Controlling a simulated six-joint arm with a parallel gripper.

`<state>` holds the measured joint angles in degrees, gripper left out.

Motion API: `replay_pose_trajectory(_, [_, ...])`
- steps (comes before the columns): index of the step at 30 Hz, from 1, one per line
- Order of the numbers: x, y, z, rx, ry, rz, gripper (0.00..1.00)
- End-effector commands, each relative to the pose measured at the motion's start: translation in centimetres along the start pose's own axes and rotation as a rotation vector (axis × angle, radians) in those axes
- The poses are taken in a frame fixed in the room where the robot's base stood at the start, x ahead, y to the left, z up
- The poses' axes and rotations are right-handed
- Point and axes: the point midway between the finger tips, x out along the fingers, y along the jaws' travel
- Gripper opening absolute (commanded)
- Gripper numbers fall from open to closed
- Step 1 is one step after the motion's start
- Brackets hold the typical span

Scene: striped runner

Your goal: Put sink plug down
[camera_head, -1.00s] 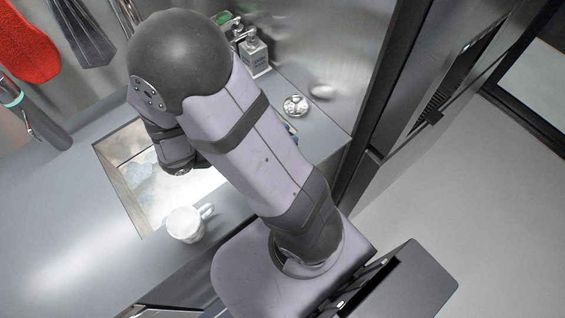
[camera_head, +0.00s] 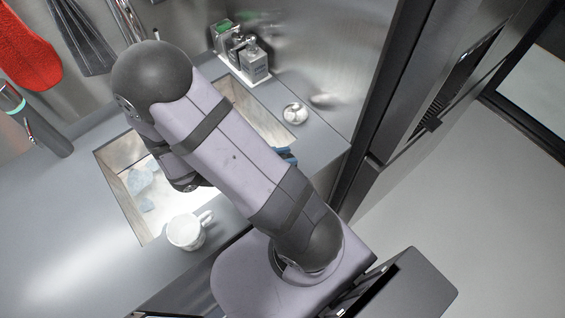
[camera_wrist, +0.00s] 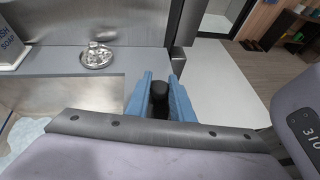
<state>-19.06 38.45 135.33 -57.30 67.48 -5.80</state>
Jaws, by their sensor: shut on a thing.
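My gripper (camera_wrist: 159,80) shows in the wrist view with its two blue fingers on either side of a dark, round-ended piece. I take this piece to be the sink plug (camera_wrist: 159,92); its lower part is hidden. My gripper is shut on it, over the grey counter near its right end. In the head view only a bit of a blue finger (camera_head: 289,156) shows past my arm, and the plug is hidden there. Whether the plug touches the counter cannot be told.
A shiny round metal dish (camera_head: 295,113) lies on the counter (camera_wrist: 55,62) behind my gripper. Soap bottles (camera_head: 254,62) stand at the back. The sink (camera_head: 118,187) opens to the left, with a white mug (camera_head: 184,232) at its front edge. A tall metal cabinet (camera_head: 377,125) borders the right.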

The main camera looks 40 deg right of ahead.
Motion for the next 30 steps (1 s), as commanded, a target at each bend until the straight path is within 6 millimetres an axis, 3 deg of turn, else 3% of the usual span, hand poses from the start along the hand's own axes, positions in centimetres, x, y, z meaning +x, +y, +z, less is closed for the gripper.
replay_pose_trajectory(5, [0.2,0.0,-0.4,-0.001,-0.001,-0.001,0.0])
replay_pose_trajectory(16, [1.6,-0.1,-3.2,-0.003,-0.001,-0.001,0.0])
replay_pose_trajectory(30, [1.8,0.0,-3.8,0.0,0.0,0.0,0.0])
